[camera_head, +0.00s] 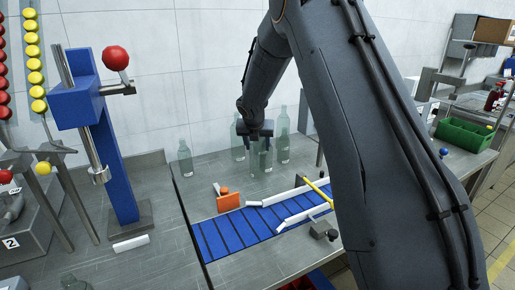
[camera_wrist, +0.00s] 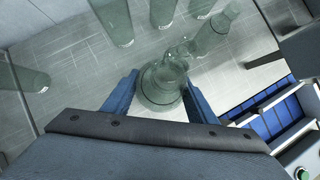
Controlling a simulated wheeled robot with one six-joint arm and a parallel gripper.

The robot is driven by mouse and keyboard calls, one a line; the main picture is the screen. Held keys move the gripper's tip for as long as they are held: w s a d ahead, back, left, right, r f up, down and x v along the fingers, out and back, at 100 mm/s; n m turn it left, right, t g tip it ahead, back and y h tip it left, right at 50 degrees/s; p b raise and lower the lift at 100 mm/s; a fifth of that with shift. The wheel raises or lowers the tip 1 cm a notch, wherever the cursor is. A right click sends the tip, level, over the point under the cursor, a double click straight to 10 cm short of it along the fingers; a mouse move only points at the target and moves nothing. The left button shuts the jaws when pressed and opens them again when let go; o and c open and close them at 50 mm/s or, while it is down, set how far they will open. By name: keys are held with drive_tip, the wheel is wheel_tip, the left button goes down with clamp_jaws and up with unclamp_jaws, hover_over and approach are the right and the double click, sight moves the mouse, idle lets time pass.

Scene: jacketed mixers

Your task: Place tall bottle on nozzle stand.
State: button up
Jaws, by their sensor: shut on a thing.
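A clear greenish bottle (camera_head: 261,160) is between the jaws of my gripper (camera_head: 256,133), below the wrist in the head view. In the wrist view my blue-fingered gripper (camera_wrist: 160,79) is shut on this bottle (camera_wrist: 161,92), seen from above. I cannot tell whether its base touches the table. A blue stand (camera_head: 118,165) with a metal nozzle (camera_head: 99,175), a red ball on its lever and a grey base plate stands at the left, apart from my gripper. It looks like the nozzle stand. Nothing stands under the nozzle.
Similar bottles stand close around the held one, including one at left (camera_head: 185,158) and one at right (camera_head: 284,142). A blue conveyor (camera_head: 230,234) with white rails and an orange block (camera_head: 228,202) lies in front. A white bar (camera_head: 131,243) lies before the stand.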

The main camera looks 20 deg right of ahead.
drive_tip(key=shift+f, duration=0.85)
drive_tip(key=o, duration=1.3)
